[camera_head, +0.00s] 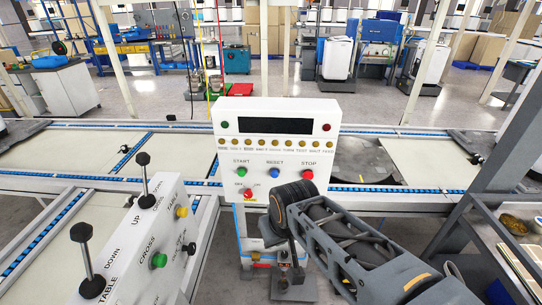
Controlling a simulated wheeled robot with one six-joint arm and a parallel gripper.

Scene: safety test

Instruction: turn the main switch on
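A white control panel (277,149) stands upright in the middle. A small red knob (248,193) sits at its lower left, with a small label on each side above it that I cannot read surely. It may be the main switch; its setting is too small to tell. My arm reaches in from the lower right, and its dark end covers the panel's lower right part. My gripper (271,232) is just below and right of the red knob, apparently apart from it. Its fingers are small and dark, so I cannot tell whether they are open.
Above the knob are a green START button (242,171), a blue RESET button (274,173) and a red STOP button (307,174). A tilted white lever box (140,245) with black-knobbed levers stands at left. Blue-edged conveyor rails (120,180) run behind. A grey post stands at right.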

